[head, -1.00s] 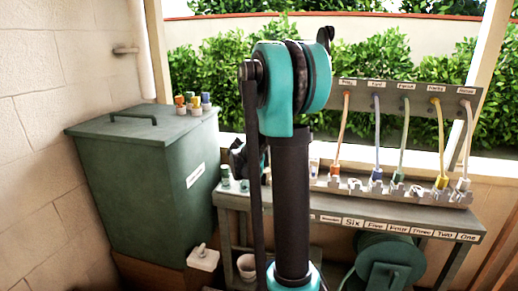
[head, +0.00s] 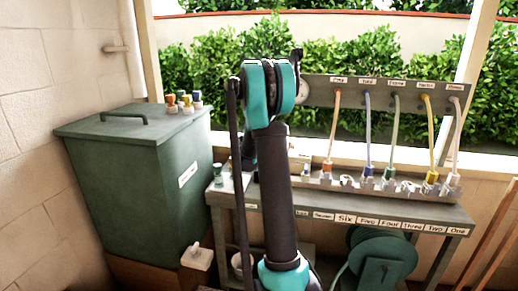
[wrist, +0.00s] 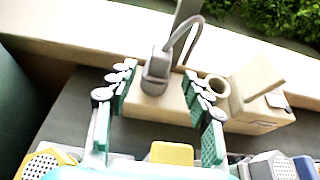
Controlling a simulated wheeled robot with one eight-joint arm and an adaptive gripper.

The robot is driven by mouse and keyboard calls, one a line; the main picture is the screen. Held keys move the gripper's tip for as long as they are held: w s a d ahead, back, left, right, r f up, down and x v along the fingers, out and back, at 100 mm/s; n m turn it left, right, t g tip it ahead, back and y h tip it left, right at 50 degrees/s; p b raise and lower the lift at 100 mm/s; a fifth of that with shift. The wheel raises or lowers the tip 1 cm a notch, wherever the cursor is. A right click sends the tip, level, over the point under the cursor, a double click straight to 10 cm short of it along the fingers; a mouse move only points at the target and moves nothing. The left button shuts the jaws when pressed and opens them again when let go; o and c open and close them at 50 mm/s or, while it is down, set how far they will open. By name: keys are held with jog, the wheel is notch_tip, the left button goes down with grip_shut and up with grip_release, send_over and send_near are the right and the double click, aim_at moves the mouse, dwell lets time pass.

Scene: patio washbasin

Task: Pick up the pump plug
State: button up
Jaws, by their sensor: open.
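In the wrist view a grey plug (wrist: 154,76) with a curved grey cord stands on a pale block. I cannot read a label on it, so I cannot tell if it is the pump plug. My gripper (wrist: 160,83) is open, one padded finger on each side of the plug in the picture. Gaps show between fingers and plug; contact is not visible. In the head view my arm hides the gripper and this plug. Several corded plugs, one with a blue cord (head: 367,128), stand in a strip (head: 400,186) on the bench; the small tags above are hard to read.
A tan box with a ring (wrist: 255,90) stands close right of the gripper. A yellow-topped block (wrist: 172,153) lies below in the wrist view. A green bin (head: 130,165) stands left of the bench (head: 455,218); a green reel (head: 385,255) is underneath.

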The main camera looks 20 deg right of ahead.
jog(key=x, duration=0.4)
jog(key=shift+w+d+r, duration=0.15)
jog(key=shift+w+d, duration=0.05)
jog(key=shift+c, duration=0.6)
grip_shut()
